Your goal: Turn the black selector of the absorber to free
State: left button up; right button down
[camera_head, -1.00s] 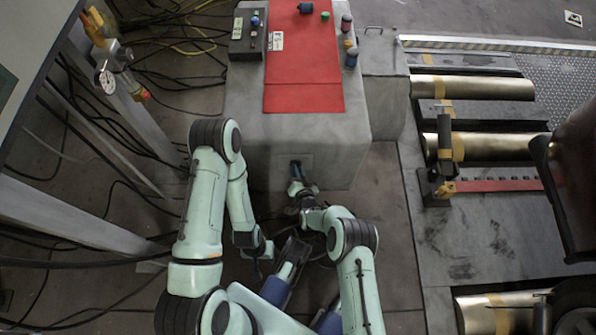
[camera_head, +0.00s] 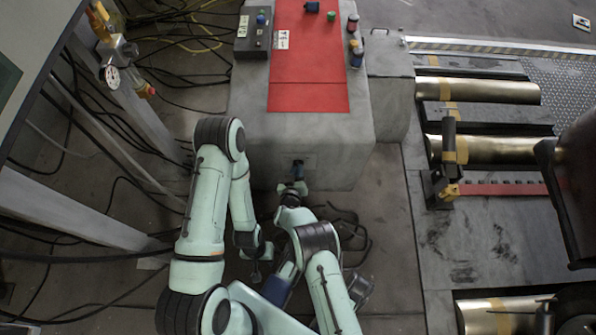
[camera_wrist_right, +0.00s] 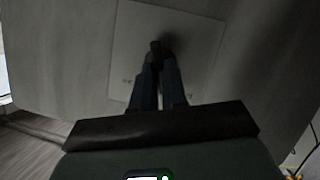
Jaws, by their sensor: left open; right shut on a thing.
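The grey absorber box (camera_head: 330,130) stands ahead with a pale square plate (camera_wrist_right: 205,40) on its near face. The black selector (camera_wrist_right: 156,47) sticks out of this plate. My right gripper (camera_head: 298,170) reaches the plate and is shut on the selector. In the right wrist view, the two fingers (camera_wrist_right: 158,75) converge on the dark selector, which they partly hide. The plate bears small lettering too blurred to read. My left gripper (camera_head: 257,272) hangs open and empty below and left of the box, away from it.
A red panel (camera_head: 308,60), a dark control box (camera_head: 254,33) and several small coloured knobs lie on top of the absorber. Brass rollers (camera_head: 490,90) lie to the right. Cables and a metal frame with a pressure gauge (camera_head: 112,76) are on the left.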

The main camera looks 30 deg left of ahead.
pick_arm(q)
jog(key=shift+s+f, duration=0.1)
jog(key=shift+s, duration=0.2)
pick_arm(e)
jog(key=shift+s+a+f+n+t+h, duration=0.15)
jog(key=shift+n+t+h, duration=0.25)
jog(key=shift+n, duration=0.4)
jog(key=shift+w+a+n+t+h, duration=0.1)
jog(key=shift+n+t+h, duration=0.25)
jog(key=shift+n, duration=0.45)
jog(key=c, duration=1.2)
grip_release()
jog(key=shift+o, duration=0.2)
pick_arm(q)
jog(key=shift+s, duration=0.15)
pick_arm(e)
jog(key=shift+s+d, duration=0.1)
jog(key=shift+s, duration=0.05)
